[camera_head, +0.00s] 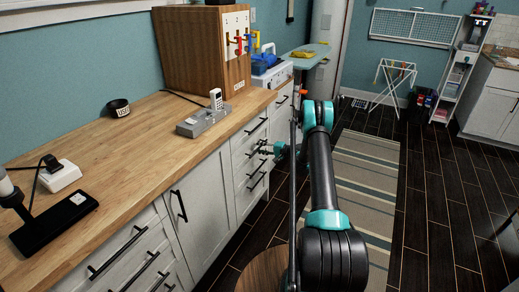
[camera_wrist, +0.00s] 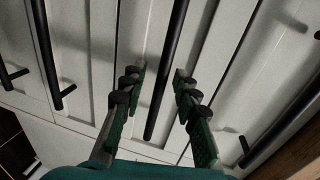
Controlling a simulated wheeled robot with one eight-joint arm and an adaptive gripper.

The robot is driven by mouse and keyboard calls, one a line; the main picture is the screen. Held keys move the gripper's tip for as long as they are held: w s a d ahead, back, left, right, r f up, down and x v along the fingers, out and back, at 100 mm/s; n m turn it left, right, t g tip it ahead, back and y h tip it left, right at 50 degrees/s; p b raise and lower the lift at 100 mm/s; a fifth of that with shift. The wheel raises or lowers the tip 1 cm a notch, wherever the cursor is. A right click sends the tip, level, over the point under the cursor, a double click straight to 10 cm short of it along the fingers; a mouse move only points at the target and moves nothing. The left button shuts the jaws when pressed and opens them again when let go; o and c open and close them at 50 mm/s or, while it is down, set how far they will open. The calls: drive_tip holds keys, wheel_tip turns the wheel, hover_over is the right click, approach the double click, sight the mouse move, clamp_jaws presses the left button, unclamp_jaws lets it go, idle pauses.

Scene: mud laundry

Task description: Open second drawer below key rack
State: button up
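The key rack (camera_head: 237,42), a pale panel with colored items hanging on it, is on the side of a wooden cabinet on the counter. Below it, a stack of white drawers (camera_head: 243,159) with black bar handles faces the aisle; the drawers look shut. My gripper (camera_head: 265,150) is at the front of this stack, near its upper-middle handles, partly covering them. In the wrist view my gripper (camera_wrist: 160,84) is open, with a finger on each side of one black bar handle (camera_wrist: 167,75). The fingers look apart from the bar. I cannot tell for sure which drawer this handle belongs to.
The wooden counter (camera_head: 130,135) runs along the left, carrying a phone on a grey base (camera_head: 205,120). A white cabinet door (camera_head: 199,200) is nearer me. Other handles (camera_wrist: 50,55) flank the gripper. A striped rug (camera_head: 362,190) lies on the dark floor at right.

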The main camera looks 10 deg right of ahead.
drive_tip(key=shift+a, duration=0.1)
clamp_jaws()
idle(0.5)
